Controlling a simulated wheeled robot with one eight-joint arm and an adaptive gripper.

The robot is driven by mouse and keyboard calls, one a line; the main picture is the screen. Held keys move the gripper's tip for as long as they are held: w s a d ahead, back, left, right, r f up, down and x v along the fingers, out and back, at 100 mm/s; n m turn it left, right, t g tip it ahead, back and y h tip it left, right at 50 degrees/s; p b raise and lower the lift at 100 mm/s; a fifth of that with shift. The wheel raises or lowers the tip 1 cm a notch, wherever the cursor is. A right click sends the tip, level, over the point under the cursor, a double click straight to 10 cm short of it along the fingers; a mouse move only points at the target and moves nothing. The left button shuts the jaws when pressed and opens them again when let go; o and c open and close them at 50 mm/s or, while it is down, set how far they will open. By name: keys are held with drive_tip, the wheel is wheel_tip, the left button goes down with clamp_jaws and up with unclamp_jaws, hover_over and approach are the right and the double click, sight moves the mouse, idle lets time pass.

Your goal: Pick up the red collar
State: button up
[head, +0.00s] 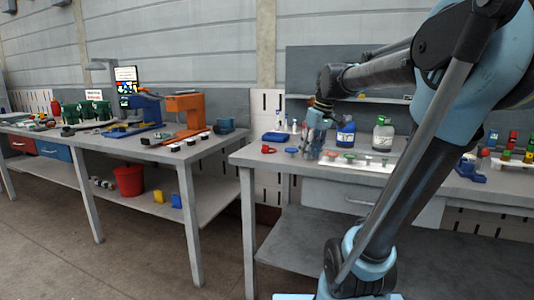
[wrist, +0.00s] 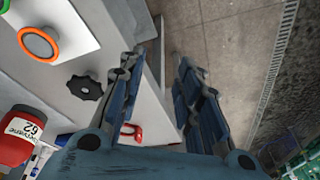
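A small red piece, which looks like the red collar (head: 268,149), lies near the left end of the right-hand workbench in the head view. In the wrist view a red looped piece (wrist: 137,133), likely the same collar, shows beside the left finger and is partly hidden by it. My gripper (wrist: 160,62) points past the bench edge with its fingers apart and nothing between them. In the head view my gripper (head: 316,135) is over the bench, to the right of the red piece; its fingertips are hard to make out there.
An orange ring (wrist: 39,42) and a black knob (wrist: 85,87) are left of the fingers. A blue bottle (head: 345,133) and a green-capped bottle (head: 382,135) stand behind. A gap separates this bench from the left bench (head: 215,143).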

drive_tip(key=w+a+r+n+y, duration=0.1)
drive_tip(key=w+a+r+n, duration=0.2)
drive_tip(key=w+a+r, duration=0.45)
drive_tip(key=w+a+r+n+y, duration=0.1)
drive_tip(key=w+a+r+n, duration=0.3)
drive_tip(key=w, duration=0.7)
hover_over(268, 147)
drive_tip(key=d, duration=0.2)
wheel_tip(268, 147, down, 10)
drive_tip(key=shift+m, duration=0.3)
drive_tip(key=shift+a+x, duration=0.15)
drive_tip(key=shift+x, duration=1.25)
drive_tip(key=shift+a+x, duration=0.15)
drive_tip(key=shift+x, duration=1.3)
drive_tip(key=shift+s+r, duration=0.1)
clamp_jaws()
